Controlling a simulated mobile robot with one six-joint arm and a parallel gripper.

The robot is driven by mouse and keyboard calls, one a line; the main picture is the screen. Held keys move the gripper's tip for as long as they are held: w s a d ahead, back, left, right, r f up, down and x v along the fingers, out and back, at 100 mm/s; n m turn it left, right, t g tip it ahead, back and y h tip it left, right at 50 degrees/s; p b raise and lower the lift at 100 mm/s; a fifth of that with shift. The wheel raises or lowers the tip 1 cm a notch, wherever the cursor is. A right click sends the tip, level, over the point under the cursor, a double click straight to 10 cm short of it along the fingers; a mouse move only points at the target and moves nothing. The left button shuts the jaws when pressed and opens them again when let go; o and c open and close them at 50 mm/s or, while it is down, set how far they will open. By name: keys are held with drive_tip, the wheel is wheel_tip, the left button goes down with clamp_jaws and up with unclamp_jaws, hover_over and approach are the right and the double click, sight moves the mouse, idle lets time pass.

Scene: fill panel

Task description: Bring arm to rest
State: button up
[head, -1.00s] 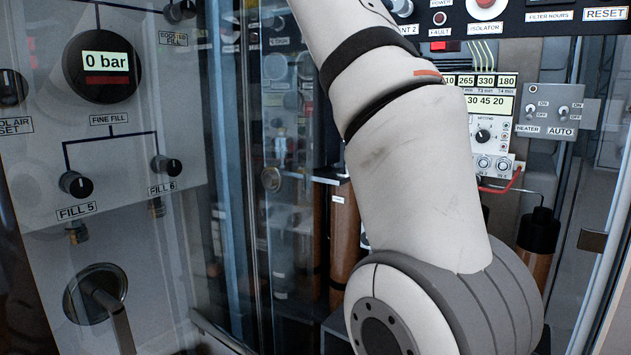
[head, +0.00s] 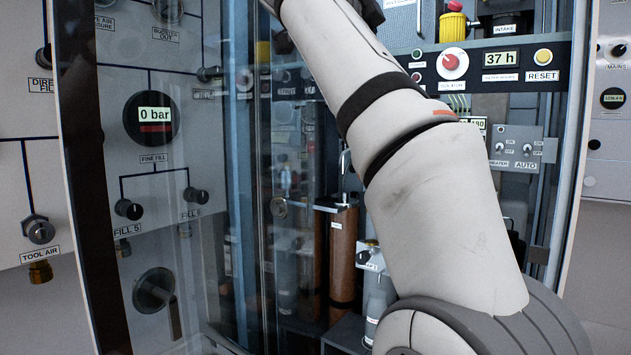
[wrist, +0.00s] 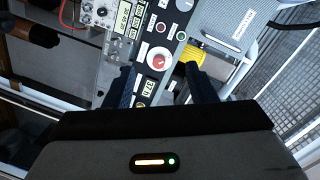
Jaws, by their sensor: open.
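My arm (head: 440,200) crosses the head view from the lower right to the top middle, in front of the open cabinet. Its end leaves the top of the head view. In the wrist view my gripper (wrist: 160,88) is open, its two dark fingers apart with nothing between them. Beyond the fingers the dark control strip with a red isolator knob (wrist: 158,60) shows, out of contact as far as I can see. That isolator knob also shows in the head view (head: 452,64).
A glass door (head: 160,250) stands at left, with the fill panel's 0 bar gauge (head: 151,118) seen through it. Brown cylinders (head: 342,255) stand inside the cabinet. A perforated grille (wrist: 295,75) is at right in the wrist view.

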drive_tip(key=s+d+f+n+g+y+p, duration=0.1)
drive_tip(key=d+f+n+g+y+p, duration=0.15)
drive_tip(key=f+n+p, duration=0.45)
drive_tip(key=s+d+f+n+g+y+p, duration=0.1)
drive_tip(key=d+f+n+g+y+p, duration=0.15)
drive_tip(key=f+n+p, duration=0.55)
drive_tip(key=s+f+n+g+y+p, duration=0.2)
drive_tip(key=s+f+g+p, duration=0.1)
drive_tip(key=s+f+p, duration=0.4)
drive_tip(key=s+d+f+n+g+y+p, duration=0.1)
drive_tip(key=s+f+p, duration=0.6)
drive_tip(key=s, duration=0.7)
drive_tip(key=shift+f+n+g+y+p, duration=0.3)
drive_tip(key=shift+f+n+g+y, duration=0.25)
drive_tip(key=shift+n+g+y, duration=0.35)
